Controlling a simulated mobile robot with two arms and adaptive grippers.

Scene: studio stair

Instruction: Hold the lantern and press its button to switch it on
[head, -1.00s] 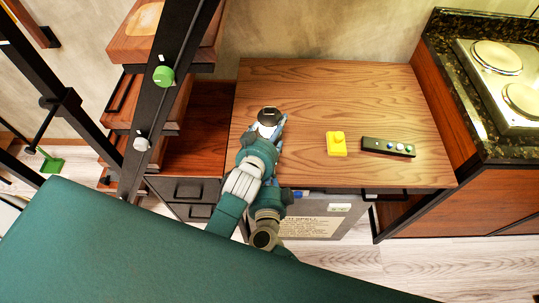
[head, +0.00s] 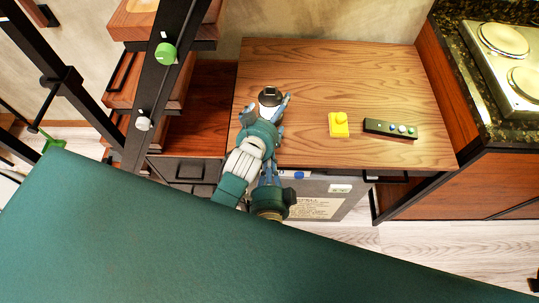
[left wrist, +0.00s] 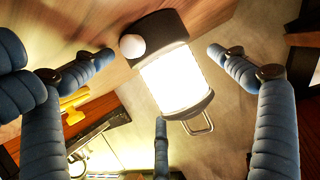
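The lantern (head: 270,97) stands on the left part of the wooden table; its dark top shows in the head view. In the left wrist view the lantern (left wrist: 176,80) has a bright, glowing white body, a dark base, a dark cap and a wire handle. A round white button (left wrist: 133,46) sits on the dark base and is uncovered. My left gripper (head: 265,104) is open with its fingers spread on both sides of the lantern. In the left wrist view gaps show between the side fingers and the lantern. My right gripper is not in view.
A yellow block with a knob (head: 339,124) and a dark strip with several coloured buttons (head: 390,129) lie right of the lantern on the table (head: 330,75). A counter with hotplates (head: 503,38) is at the right. A stair with dark rails (head: 150,90) rises at the left.

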